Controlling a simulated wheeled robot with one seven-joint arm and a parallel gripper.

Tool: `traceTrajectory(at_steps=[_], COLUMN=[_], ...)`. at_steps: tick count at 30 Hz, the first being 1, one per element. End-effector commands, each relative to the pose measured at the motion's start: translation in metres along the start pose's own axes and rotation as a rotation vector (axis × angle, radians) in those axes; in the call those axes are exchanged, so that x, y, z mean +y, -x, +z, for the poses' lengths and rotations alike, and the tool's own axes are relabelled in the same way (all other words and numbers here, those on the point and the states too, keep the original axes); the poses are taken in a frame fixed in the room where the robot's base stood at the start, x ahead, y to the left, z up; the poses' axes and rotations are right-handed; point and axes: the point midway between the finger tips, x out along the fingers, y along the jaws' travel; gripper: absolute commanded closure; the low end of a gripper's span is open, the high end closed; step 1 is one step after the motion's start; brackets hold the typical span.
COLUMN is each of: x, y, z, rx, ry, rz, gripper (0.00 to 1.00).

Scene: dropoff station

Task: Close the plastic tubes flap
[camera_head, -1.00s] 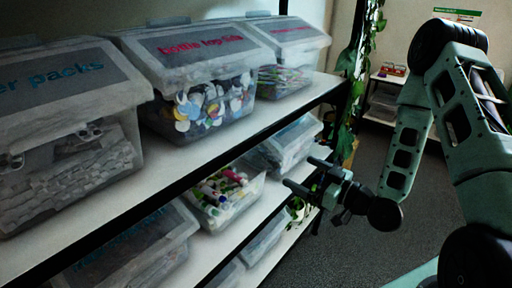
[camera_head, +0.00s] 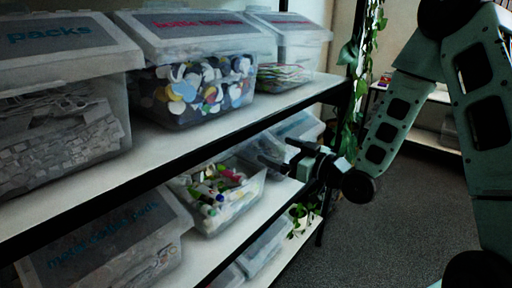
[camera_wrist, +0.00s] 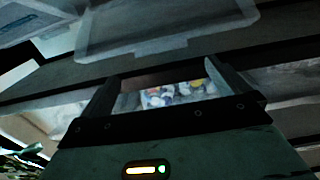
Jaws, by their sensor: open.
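An open clear bin (camera_head: 219,219) holding colourful tubes (camera_head: 215,187) stands on the middle shelf. Its lid is not over the contents, and I cannot make out the flap clearly in the dim space under the upper shelf. My gripper (camera_head: 275,152) is open and empty at the right of this bin, near the shelf front, with its fingers pointing left towards the shelf. In the wrist view the two fingers of my gripper (camera_wrist: 165,78) are spread apart, and colourful items (camera_wrist: 172,95) show between them, farther off. I see no contact with the bin.
Lidded bins, including a bottle-top bin (camera_head: 195,100), line the upper shelf (camera_head: 165,145) just above. A closed bin (camera_head: 296,130) stands behind my gripper. A lidded bin (camera_head: 105,250) sits left of the open one. A plant (camera_head: 355,110) hangs by the shelf post. The floor at right is clear.

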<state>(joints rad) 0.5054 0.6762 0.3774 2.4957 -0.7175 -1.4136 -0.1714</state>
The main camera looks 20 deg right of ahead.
Motion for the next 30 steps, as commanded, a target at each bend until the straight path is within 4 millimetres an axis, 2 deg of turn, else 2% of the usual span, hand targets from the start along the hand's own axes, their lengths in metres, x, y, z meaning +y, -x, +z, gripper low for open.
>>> traceTrajectory(at_steps=[1,6,12,18,26,27,30], x=[-0.001,0.000,0.000,0.000,0.000,0.000,0.000], y=[-0.012,-0.046,-0.075,-0.088,-0.089,-0.089,-0.088], z=[-0.004,-0.005,-0.003,-0.002,-0.001,-0.001,-0.001], rx=[0.000,0.000,0.000,-0.001,-0.001,-0.001,-0.001], ry=[-0.002,-0.002,0.000,0.000,0.000,0.000,0.000], rz=[-0.002,-0.002,0.000,0.000,0.001,0.001,0.001], gripper=[0.00,0.00,0.00,0.00,0.00,0.06,0.33])
